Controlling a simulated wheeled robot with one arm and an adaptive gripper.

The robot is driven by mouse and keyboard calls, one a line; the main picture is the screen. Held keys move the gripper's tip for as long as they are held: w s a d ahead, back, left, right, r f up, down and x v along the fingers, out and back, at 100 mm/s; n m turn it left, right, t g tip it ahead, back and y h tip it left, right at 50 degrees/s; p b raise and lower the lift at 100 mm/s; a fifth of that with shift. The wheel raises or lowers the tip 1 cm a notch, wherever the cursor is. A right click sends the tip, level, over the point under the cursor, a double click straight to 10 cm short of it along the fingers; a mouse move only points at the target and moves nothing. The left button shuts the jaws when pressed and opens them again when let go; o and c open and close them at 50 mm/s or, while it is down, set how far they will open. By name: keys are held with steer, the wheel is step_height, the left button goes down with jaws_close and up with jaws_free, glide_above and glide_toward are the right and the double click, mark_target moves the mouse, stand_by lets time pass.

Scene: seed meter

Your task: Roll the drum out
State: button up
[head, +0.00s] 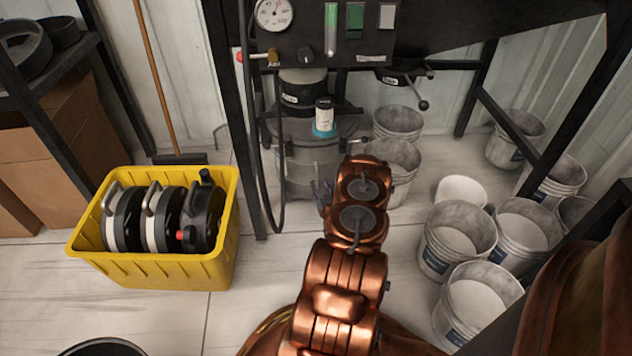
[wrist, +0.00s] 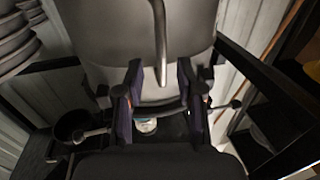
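A large grey drum (head: 302,172) stands upright on the floor under the dark machine frame. A small bottle with a blue-green base (head: 324,122) stands above its top. My arm hides part of the drum's right side. My gripper (head: 322,192) is in front of the drum, small in the head view. In the wrist view, which appears upside down, my gripper (wrist: 160,92) has its two dark fingers apart with nothing held between them. The grey drum (wrist: 105,25) fills the view behind the fingers, with a metal bar along it. I cannot tell whether the fingers touch it.
A dark control panel (head: 345,32) hangs above, with a black hose (head: 262,170) to the left. A yellow crate (head: 150,268) holding several reels stands left. Several grey buckets (head: 458,240) crowd the right. Open floor (head: 265,275) lies between crate and arm.

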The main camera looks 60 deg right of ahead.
mark_target(317, 180)
steer(key=shift+b+x, duration=0.45)
steer(key=shift+x, duration=1.6)
steer(key=shift+a+f, duration=0.1)
jaws_close()
